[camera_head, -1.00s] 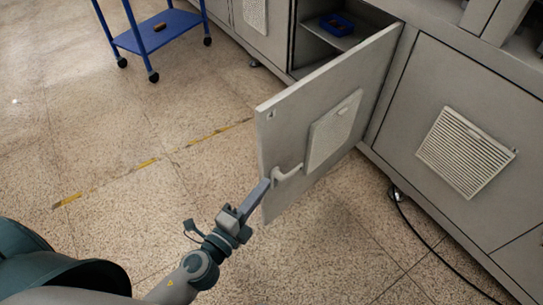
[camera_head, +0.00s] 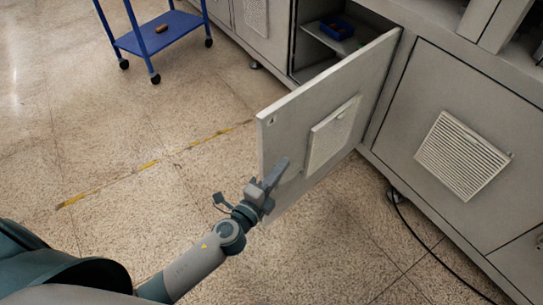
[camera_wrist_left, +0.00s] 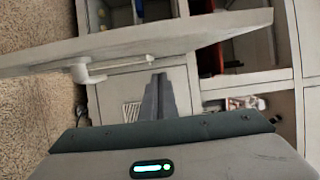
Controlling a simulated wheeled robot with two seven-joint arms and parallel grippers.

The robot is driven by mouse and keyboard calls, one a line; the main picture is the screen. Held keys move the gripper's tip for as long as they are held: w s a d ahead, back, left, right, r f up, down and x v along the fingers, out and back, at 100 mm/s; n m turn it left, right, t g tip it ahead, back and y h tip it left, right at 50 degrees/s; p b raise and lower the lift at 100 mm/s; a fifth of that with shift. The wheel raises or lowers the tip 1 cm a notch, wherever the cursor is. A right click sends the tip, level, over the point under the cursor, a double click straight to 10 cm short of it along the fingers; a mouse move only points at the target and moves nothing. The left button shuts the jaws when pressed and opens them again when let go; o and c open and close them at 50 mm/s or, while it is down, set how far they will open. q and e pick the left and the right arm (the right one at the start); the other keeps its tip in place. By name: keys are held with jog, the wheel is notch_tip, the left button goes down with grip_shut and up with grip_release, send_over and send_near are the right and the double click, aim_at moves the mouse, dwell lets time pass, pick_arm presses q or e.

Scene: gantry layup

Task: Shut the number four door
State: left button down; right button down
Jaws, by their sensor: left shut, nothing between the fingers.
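A grey cabinet door (camera_head: 293,126) stands swung open, with a pale louvred vent (camera_head: 332,135) and a small tag (camera_head: 271,120) too small to read. Its light handle, mostly hidden behind my gripper in the head view, shows in the left wrist view (camera_wrist_left: 90,72). My left gripper (camera_head: 283,162) is in front of the door's face at the handle's height. It is shut and empty. In the left wrist view its fingers (camera_wrist_left: 158,80) point past the door, with the handle to their left. I cannot tell whether they touch the door. My right gripper is not in view.
The open compartment holds a shelf with a blue bin (camera_head: 337,28). A closed vented door (camera_head: 410,105) is to the right, with a black cable (camera_head: 420,238) on the floor. A blue trolley (camera_head: 170,38) stands at the back left. The floor between is clear.

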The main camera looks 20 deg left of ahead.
aim_at(270, 159)
pick_arm(q)
jog(key=shift+w+a, duration=0.55)
jog(key=shift+a, duration=0.35)
jog(key=shift+w+a, duration=0.5)
jog(key=shift+a, duration=0.35)
jog(key=shift+a, duration=0.2)
